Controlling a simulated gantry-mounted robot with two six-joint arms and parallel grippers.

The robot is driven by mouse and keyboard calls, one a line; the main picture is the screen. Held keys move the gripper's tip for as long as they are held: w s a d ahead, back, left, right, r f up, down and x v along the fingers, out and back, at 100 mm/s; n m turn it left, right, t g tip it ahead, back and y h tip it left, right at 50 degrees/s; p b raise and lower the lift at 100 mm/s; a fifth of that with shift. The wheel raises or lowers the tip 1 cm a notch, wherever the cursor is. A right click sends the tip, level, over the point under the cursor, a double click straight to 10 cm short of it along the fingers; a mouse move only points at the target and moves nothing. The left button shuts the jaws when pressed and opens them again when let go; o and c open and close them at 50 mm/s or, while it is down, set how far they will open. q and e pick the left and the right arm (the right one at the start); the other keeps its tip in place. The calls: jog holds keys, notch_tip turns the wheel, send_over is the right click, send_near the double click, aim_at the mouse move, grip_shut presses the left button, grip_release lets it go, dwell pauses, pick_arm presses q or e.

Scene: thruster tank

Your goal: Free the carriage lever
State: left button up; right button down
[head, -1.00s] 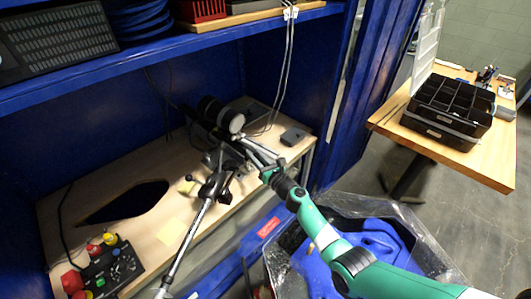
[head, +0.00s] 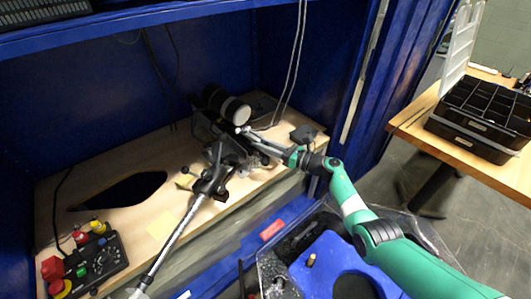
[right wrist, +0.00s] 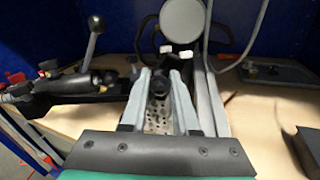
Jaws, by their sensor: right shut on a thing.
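My right gripper (head: 244,132) reaches in from the right to the dark carriage assembly below the black cylinder (head: 228,103) with its white end. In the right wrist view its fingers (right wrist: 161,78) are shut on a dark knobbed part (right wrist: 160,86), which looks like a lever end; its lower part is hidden. The gripper hides much of this part in the head view. A separate silver lever with a black ball (right wrist: 97,24) stands upright to the left in the right wrist view. My left gripper is not in view.
A long silver rod (head: 172,238) runs from a black clamp (head: 212,180) past the front edge. A control box (head: 90,262) sits at left, near a dark opening (head: 125,190) in the wooden bench (head: 120,223). A blue tub lies below my right arm.

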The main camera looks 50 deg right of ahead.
jog(key=shift+y, duration=0.3)
jog(key=c, duration=0.7)
grip_release()
jog(key=shift+o, duration=0.2)
jog(key=shift+s, duration=0.15)
jog(key=p+v, duration=0.5)
jog(key=v, duration=0.6)
jog(key=shift+s, duration=0.15)
jog(key=shift+r, duration=0.15)
